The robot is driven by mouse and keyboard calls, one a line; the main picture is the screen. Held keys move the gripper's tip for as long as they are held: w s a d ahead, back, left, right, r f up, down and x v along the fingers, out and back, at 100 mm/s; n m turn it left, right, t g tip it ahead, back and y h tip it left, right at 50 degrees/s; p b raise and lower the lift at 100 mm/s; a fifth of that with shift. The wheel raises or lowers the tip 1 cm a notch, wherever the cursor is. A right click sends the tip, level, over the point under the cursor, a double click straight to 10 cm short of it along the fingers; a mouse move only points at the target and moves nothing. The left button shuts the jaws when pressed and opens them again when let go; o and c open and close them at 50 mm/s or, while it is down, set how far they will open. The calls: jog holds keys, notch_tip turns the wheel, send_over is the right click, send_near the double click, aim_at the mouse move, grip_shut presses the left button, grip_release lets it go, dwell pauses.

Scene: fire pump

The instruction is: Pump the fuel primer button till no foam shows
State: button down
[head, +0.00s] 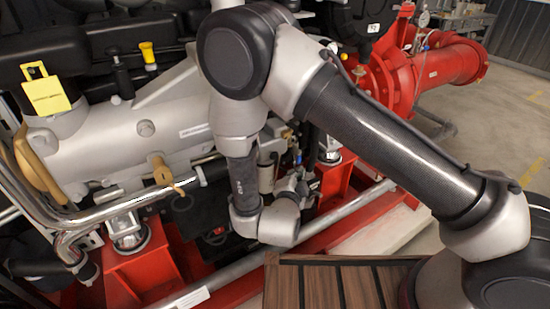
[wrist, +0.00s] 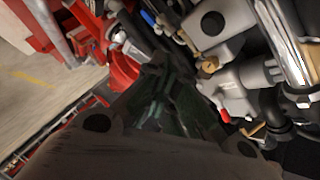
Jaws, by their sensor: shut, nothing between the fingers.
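My gripper (head: 296,184) is small and partly hidden by my wrist in the head view, beside the engine's lower side. In the wrist view my gripper (wrist: 165,92) shows as dark, blurred fingers, shut and empty. A brass knob (wrist: 208,66) on a grey housing (wrist: 232,82) lies to the right of the fingers, apart from them in the picture. I cannot tell whether this knob is the fuel primer button. In the head view a pale cylinder (head: 266,176) stands behind my wrist. I can make out no foam in either view.
The grey engine (head: 110,135) with chrome pipes (head: 110,208) fills the left. Red piping (head: 440,68) stands at the back right. Hoses and small fittings crowd the gripper; open floor (wrist: 45,90) shows left in the wrist view.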

jog(key=w+a, duration=0.3)
jog(key=w, duration=0.2)
jog(key=shift+w+a+r, duration=0.2)
jog(key=shift+a, duration=0.05)
dwell(1.3)
jog(key=shift+w+a, duration=0.2)
jog(key=shift+w, duration=0.15)
jog(key=shift+w+a, duration=0.5)
jog(key=shift+w, duration=0.2)
dwell(1.1)
jog(key=shift+s, duration=0.1)
jog(key=shift+s+d, duration=0.7)
jog(key=shift+s, duration=0.25)
jog(key=shift+s+d, duration=0.75)
jog(key=shift+s, duration=0.3)
jog(key=shift+s+d, duration=0.7)
jog(key=shift+s, duration=0.35)
dwell(0.7)
